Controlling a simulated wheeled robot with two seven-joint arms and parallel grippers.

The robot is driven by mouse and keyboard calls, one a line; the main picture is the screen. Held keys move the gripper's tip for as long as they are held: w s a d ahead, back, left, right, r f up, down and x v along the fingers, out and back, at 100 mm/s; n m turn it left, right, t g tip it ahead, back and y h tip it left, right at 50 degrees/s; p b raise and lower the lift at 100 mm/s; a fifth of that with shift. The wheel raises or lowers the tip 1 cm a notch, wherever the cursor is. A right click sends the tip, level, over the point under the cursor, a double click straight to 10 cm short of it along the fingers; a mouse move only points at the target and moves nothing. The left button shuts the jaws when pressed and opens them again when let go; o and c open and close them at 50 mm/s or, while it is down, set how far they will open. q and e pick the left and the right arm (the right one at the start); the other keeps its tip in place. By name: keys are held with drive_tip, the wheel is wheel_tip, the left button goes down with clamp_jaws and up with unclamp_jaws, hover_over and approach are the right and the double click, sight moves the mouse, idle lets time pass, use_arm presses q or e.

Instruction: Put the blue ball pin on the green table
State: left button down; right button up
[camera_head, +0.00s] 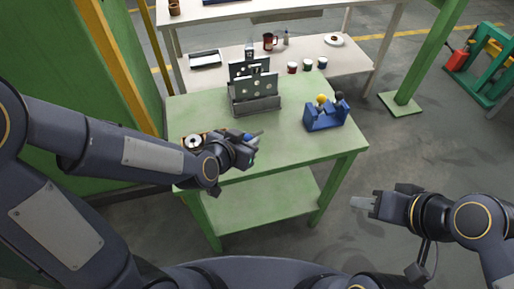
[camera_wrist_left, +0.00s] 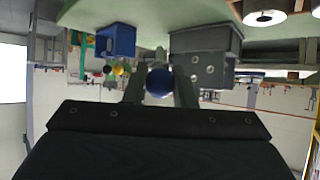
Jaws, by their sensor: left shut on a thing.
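The blue ball pin (camera_wrist_left: 159,82) shows its round blue head between the two fingers of my left gripper (camera_wrist_left: 160,90) in the wrist view; the rest of the pin is hidden. In the head view my left gripper (camera_head: 256,142) is shut on it over the front left part of the green table (camera_head: 290,150), with a little blue showing at the fingers. I cannot tell the exact gap to the tabletop. My right gripper (camera_head: 364,202) is off the table's right side, over the floor; its finger opening is not clear.
A blue holder (camera_head: 325,119) with a yellow and a black ball stands at the table's right. A grey rack with upright perforated plates (camera_head: 252,88) stands at the back middle. A white ring part (camera_head: 193,141) lies left of my left gripper. The table's front right is clear.

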use_arm(q)
drive_tip(key=w+f, duration=0.1)
drive_tip(key=w+d+f, duration=0.1)
drive_tip(key=f, duration=0.1)
drive_tip(key=w+d+f, duration=0.1)
drive_tip(key=f, duration=0.1)
drive_tip(key=shift+d, duration=0.15)
drive_tip(key=shift+f+b, duration=0.45)
drive_tip(key=shift+f, duration=1.1)
drive_tip(key=shift+w+f, duration=0.1)
drive_tip(key=shift+f, duration=0.05)
drive_tip(key=c, duration=1.2)
unclamp_jaws()
